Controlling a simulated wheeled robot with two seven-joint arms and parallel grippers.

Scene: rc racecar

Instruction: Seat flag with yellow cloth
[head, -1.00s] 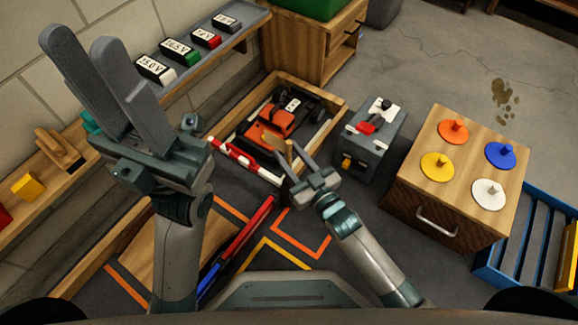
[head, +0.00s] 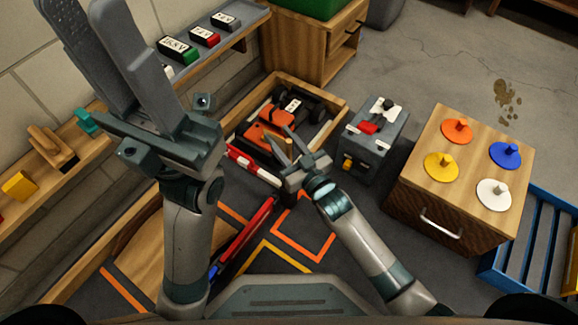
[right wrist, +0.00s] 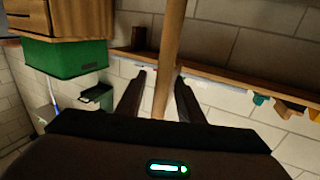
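Whether a finger touches the pole cannot be told. The orange and black racecar (head: 266,134) sits in a wooden-edged bay behind my right gripper. My left gripper (head: 95,25) is raised at the upper left, open and empty.
A wooden cabinet (head: 420,190) carries orange, yellow, blue and white discs with knobs. A grey box (head: 372,150) stands between it and the bay. A red-and-white barrier (head: 250,163) lies near my right gripper. Battery packs (head: 205,37) line the wall shelf.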

